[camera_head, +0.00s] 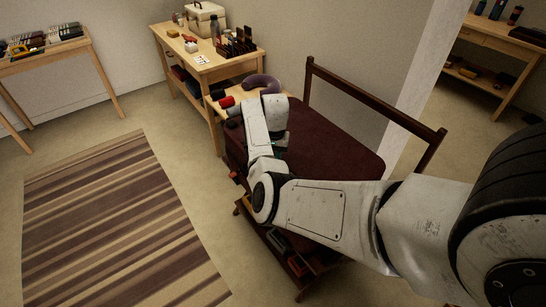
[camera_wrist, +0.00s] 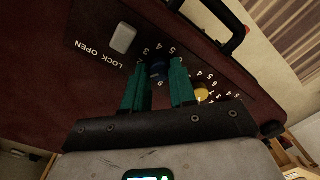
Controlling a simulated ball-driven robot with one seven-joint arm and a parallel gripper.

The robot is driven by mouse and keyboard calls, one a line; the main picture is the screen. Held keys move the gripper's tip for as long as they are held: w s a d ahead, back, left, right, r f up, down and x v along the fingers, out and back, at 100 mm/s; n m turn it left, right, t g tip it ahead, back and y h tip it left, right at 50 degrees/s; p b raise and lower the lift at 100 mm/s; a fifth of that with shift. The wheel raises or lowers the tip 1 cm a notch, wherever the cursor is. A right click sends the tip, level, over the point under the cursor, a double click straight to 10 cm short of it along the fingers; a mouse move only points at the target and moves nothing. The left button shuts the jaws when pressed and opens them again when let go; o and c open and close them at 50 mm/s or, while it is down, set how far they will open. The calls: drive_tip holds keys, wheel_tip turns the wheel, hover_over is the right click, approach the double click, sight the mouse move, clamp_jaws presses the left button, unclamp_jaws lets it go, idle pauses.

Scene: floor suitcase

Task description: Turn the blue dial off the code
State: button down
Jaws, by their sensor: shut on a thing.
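The blue dial (camera_wrist: 158,71) is on the dark lock panel of the maroon suitcase (camera_wrist: 50,110) in the wrist view. White numbers are printed around it. My gripper (camera_wrist: 159,82) has its two green fingers on either side of the dial and is shut on it. I cannot tell which number the dial points at. In the head view the suitcase (camera_head: 330,145) lies on a low wooden bench, and my arm hides the dial and most of the gripper.
A yellow dial (camera_wrist: 202,92) is close to the right finger. A grey slider (camera_wrist: 122,39) sits by the words LOCK OPEN. A dark handle (camera_wrist: 236,40) is at upper right. A wooden table (camera_head: 205,70) with several items stands behind. A striped rug (camera_head: 120,225) lies on free floor.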

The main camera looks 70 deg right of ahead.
idle(0.3)
drive_tip(key=c, duration=0.9)
unclamp_jaws()
drive_tip(key=shift+r, duration=0.1)
wheel_tip(320, 180, up, 11)
drive_tip(key=shift+s+f, duration=0.15)
drive_tip(key=shift+f, duration=0.05)
